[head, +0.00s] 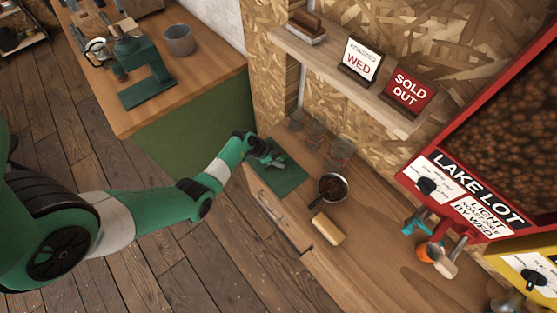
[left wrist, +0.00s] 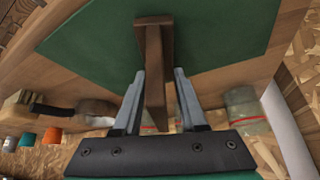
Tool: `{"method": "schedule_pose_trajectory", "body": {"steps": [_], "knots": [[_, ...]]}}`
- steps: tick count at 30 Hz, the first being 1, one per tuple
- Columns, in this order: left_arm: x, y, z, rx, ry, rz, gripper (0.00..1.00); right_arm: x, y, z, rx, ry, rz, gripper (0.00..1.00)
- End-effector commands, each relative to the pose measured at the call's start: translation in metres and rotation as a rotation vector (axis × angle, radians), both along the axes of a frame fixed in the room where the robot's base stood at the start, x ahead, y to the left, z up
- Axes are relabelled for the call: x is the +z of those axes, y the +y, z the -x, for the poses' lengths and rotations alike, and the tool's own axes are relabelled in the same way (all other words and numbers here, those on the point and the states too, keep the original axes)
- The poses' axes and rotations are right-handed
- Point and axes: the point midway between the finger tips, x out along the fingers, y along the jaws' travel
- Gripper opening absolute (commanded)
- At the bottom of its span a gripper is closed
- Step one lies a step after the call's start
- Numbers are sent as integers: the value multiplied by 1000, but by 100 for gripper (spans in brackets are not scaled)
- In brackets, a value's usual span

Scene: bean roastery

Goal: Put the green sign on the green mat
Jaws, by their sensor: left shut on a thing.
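The green mat (head: 284,182) lies on the wooden counter below the shelf. My left gripper (head: 270,157) is over it, at its far left part in the head view. In the left wrist view my left gripper (left wrist: 160,75) is shut on a brown wooden piece (left wrist: 153,45), seen narrow and nearly edge-on. It looks like the sign's stand; no green sign face shows. The mat (left wrist: 225,30) fills the background behind it. I cannot tell whether the piece touches the mat. My right gripper is out of view.
Glass jars (head: 341,149) stand behind the mat. A pan of beans (head: 332,187) and a wooden-topped brush or block (head: 327,229) are to its right. A white sign (head: 360,61) and a red SOLD OUT sign (head: 408,92) stand on the shelf above.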

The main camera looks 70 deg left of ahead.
Motion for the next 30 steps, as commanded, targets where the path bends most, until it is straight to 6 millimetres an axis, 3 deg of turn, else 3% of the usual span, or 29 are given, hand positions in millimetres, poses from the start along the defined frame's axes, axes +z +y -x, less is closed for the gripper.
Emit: {"method": "schedule_pose_trajectory", "body": {"steps": [2, 3, 7, 17, 20, 30], "knots": [[-3, 0, 0, 0, 0, 0, 0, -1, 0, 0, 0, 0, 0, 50], [-2, 0, 0, 0, -1, 0, 48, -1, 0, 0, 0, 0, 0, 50], [-2, 0, 0, 0, 0, 0, 71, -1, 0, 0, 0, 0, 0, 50], [1, 0, 0, 0, 0, 0, 71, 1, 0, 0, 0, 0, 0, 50], [14, 1, 6, 1, 0, 0, 71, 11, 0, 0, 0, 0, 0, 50], [84, 5, 44, 2, -2, -1, 71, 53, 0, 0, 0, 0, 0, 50]]}}
